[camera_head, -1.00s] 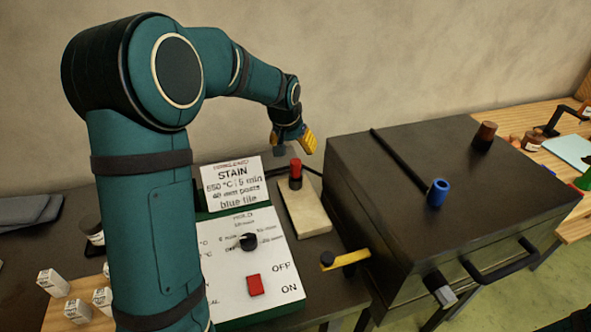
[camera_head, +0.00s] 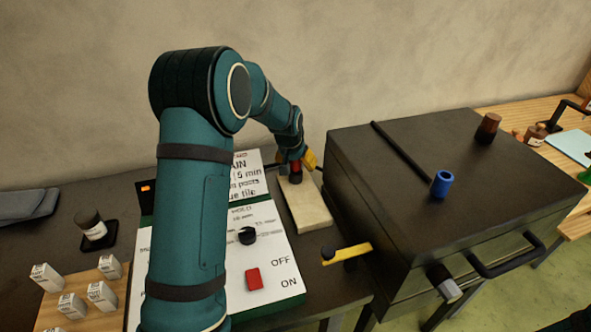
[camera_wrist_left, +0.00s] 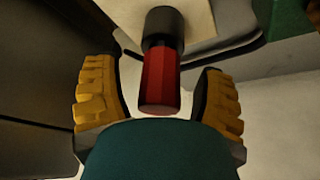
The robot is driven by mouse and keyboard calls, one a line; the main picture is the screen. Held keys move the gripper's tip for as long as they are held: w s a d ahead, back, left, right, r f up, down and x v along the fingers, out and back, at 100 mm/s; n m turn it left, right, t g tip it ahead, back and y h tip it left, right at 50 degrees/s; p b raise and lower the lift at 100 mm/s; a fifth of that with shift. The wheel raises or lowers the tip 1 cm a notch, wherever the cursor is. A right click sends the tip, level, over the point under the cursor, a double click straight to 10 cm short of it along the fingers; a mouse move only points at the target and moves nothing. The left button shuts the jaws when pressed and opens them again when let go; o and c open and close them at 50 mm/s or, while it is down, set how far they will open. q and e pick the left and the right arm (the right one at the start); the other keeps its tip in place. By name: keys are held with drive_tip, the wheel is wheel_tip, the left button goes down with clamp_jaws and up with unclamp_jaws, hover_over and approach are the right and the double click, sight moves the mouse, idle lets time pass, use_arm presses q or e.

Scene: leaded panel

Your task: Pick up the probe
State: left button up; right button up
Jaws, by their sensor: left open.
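The probe (camera_head: 296,166) has a red handle and a black collar. It stands upright on a pale block (camera_head: 309,208) beside the furnace. In the left wrist view the red handle of the probe (camera_wrist_left: 160,82) lies between the two yellow finger pads. My left gripper (camera_head: 303,160) is open, with a visible gap on each side of the handle. In the wrist view my left gripper (camera_wrist_left: 158,75) shows both fingers apart. The probe's lower end is hidden by its collar and the block. My right gripper is not in view.
A control panel (camera_head: 268,225) with knob and red switch is left of the block.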

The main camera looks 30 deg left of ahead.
use_arm(q)
drive_tip(key=shift+f, duration=0.1)
drive_tip(key=shift+c, duration=0.2)
clamp_jaws()
